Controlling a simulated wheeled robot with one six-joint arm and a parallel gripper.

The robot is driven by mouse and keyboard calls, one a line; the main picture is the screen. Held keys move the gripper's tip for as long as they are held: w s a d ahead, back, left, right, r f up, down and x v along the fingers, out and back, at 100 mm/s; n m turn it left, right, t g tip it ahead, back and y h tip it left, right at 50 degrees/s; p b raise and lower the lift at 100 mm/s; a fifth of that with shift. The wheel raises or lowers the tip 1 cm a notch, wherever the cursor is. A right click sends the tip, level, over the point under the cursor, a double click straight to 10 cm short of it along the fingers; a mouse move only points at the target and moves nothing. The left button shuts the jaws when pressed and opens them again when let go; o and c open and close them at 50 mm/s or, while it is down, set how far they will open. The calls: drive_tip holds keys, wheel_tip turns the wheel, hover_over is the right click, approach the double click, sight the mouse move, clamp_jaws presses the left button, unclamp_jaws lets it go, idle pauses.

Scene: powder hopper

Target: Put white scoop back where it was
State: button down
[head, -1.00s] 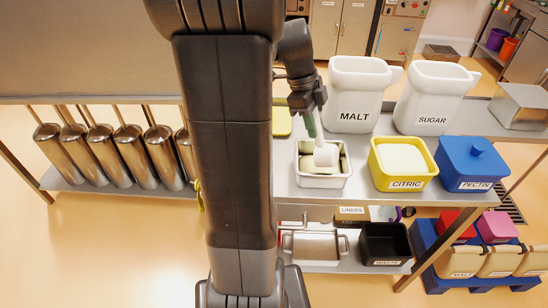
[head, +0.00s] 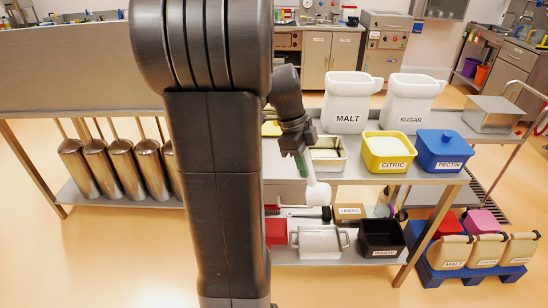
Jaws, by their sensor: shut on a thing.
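My gripper (head: 301,158) is shut on the white scoop (head: 318,193), which hangs below it with its bowl end down. The scoop shows in front of the table's near edge, apart from the pale open tub (head: 327,160) behind it. My gripper and forearm hide the left part of that tub. A green strip shows at the grip; I cannot tell whether it belongs to the scoop or my gripper.
The white MALT (head: 346,103) and SUGAR (head: 408,103) containers stand behind the yellow CITRIC tub (head: 389,152) and blue PECTIN tub (head: 443,151). Below are the LINERS box (head: 350,212), a metal pan (head: 319,241) and the black WASTE bin (head: 383,238). My arm blocks the centre-left.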

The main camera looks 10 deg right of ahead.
drive_tip(key=w+a+f+n+t+y, duration=0.1)
drive_tip(key=w+a+f+n+t, duration=0.1)
drive_tip(key=w+a+f+n, duration=0.2)
drive_tip(key=w+a+f+n+t+y, duration=0.1)
drive_tip(key=w+a+f+n, duration=0.3)
drive_tip(key=a+f+n, duration=0.6)
drive_tip(key=w+a+f+n+t+y, duration=0.1)
drive_tip(key=w+a+f+n, duration=0.3)
drive_tip(key=f+n, duration=0.7)
drive_tip(key=a+f+t, duration=0.1)
drive_tip(key=a, duration=0.1)
drive_tip(key=shift+w+a+t, duration=0.25)
drive_tip(key=shift+a+t, duration=0.15)
drive_tip(key=shift+d, duration=0.1)
drive_tip(key=shift+a+f, duration=0.2)
drive_tip(key=shift+a, duration=0.05)
